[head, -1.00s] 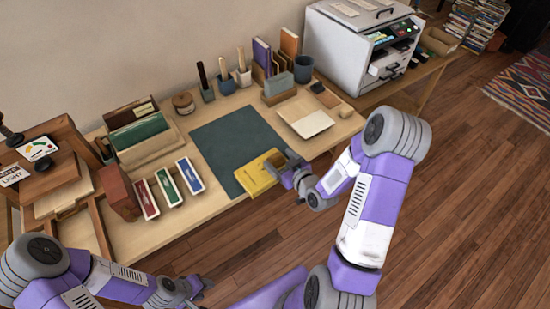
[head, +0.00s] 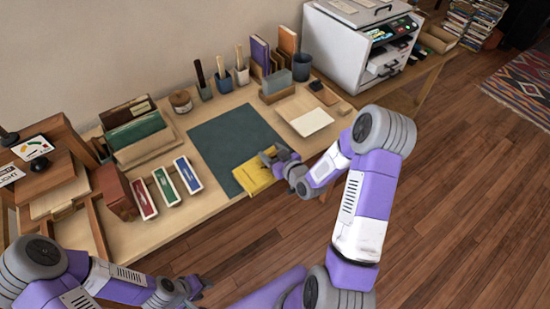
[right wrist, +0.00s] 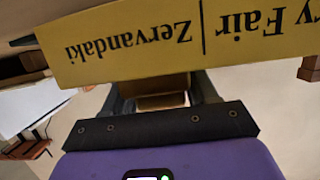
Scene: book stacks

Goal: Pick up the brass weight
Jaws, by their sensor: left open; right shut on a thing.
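My right gripper (head: 270,159) is over the right end of a yellow book (head: 252,178), which lies at the front edge of the dark mat. In the right wrist view the book's lettered spine (right wrist: 200,40) fills the top, upside down. Between the fingers (right wrist: 163,92) there is a small brown-gold piece, the brass weight (right wrist: 161,101), and the gripper is shut on it. It is mostly hidden, and I cannot tell whether it touches the book. In the head view it is not distinct. My left gripper (head: 203,287) is open and empty, low in front of the desk.
The dark green mat (head: 228,138) is otherwise clear.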

